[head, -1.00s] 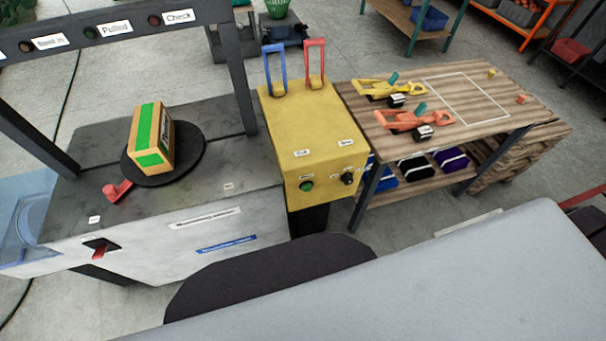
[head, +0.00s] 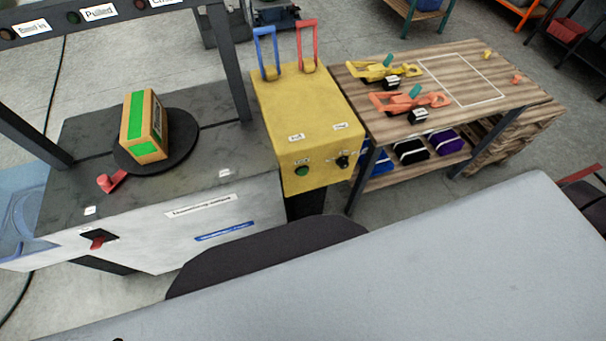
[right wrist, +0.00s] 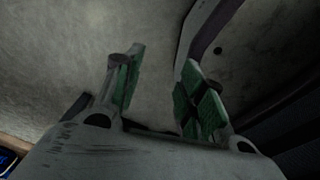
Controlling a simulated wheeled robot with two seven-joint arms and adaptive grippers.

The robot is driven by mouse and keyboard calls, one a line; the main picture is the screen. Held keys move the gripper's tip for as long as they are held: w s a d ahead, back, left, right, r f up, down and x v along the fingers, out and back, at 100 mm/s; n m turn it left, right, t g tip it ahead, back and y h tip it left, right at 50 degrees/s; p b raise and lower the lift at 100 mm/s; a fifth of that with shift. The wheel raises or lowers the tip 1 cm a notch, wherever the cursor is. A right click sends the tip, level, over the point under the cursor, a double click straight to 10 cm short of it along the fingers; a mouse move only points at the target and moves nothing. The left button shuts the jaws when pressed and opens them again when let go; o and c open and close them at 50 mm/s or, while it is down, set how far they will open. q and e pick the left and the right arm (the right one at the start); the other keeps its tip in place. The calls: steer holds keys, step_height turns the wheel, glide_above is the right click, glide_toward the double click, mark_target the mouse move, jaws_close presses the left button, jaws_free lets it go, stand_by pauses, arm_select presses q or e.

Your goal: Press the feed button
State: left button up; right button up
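A round green button (head: 302,171) sits on the front face of the yellow box (head: 310,100); its small label is too blurred to read for certain. A black knob (head: 343,161) is to its right on the same face. A blue lever (head: 266,52) and a red lever (head: 308,46) stand at the back of the box. My right gripper (right wrist: 160,90) is open and empty in the right wrist view, with green pads apart over a grey surface. The button does not show in that view. Neither gripper shows in the head view.
Left of the box, a grey bench (head: 85,130) carries a round dark plate (head: 178,158) with a green-and-tan carton (head: 144,127), and a red handle (head: 112,181). A red switch (head: 97,242) is on its front. A wooden table (head: 450,65) with yellow and orange tools stands right.

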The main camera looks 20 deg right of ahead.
jaws_close()
steer(key=shift+s+a, duration=0.1)
steer(key=shift+a, duration=0.05)
stand_by(1.1)
